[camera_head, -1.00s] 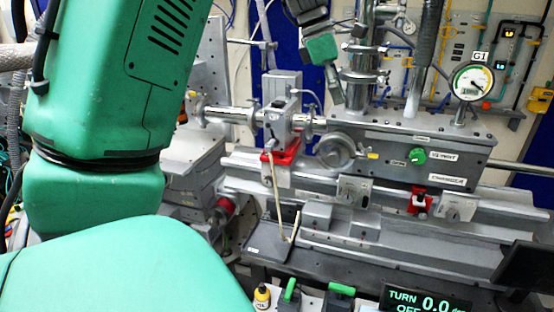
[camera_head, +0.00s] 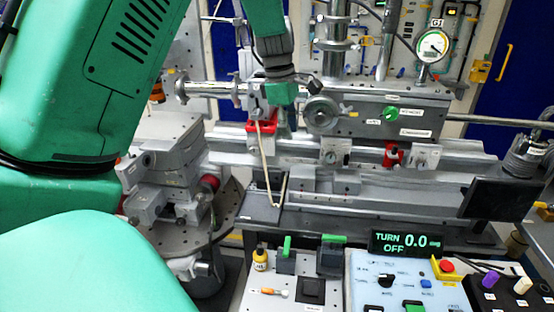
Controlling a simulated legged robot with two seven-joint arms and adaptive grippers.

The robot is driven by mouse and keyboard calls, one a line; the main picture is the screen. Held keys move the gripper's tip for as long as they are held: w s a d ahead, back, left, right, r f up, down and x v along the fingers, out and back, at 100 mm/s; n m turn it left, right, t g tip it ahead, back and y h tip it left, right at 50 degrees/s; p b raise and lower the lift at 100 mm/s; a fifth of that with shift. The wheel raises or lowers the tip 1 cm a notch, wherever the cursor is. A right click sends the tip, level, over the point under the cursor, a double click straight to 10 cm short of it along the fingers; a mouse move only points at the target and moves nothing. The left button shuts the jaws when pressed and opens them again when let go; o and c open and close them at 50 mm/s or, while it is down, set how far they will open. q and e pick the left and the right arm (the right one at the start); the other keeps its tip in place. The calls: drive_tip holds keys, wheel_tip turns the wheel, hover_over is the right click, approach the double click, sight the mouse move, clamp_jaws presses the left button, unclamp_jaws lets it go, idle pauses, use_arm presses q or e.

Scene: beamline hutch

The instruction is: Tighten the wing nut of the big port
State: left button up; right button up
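The big port looks to be the round grey flange (camera_head: 322,115) on the front left of the grey chamber box (camera_head: 400,112). Its wing nut is too small to tell apart from the grey fittings around it. My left gripper (camera_head: 294,92), with a green part and dark finger parts, hangs pointing down just up and left of the flange. It appears apart from the flange, with nothing visible in it. Its finger gap is not clear. My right gripper is out of view.
A red clamp block (camera_head: 262,134) sits below my gripper. A display (camera_head: 406,243) reads TURN 0.0, OFF. My green arm covers the left side.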

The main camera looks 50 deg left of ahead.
use_arm(q)
drive_tip(key=s+d+f+m+y+b, duration=0.1)
drive_tip(key=s+f+m, duration=0.1)
drive_tip(key=f, duration=0.7)
drive_tip(key=s+d+f+m+g+y+b, duration=0.1)
drive_tip(key=s+f+m+b, duration=0.1)
drive_tip(key=f, duration=0.7)
drive_tip(key=shift+s+d+m+b, duration=0.2)
drive_tip(key=shift+d+m+b, duration=0.1)
drive_tip(key=shift+m, duration=0.6)
drive_tip(key=shift+a, duration=0.15)
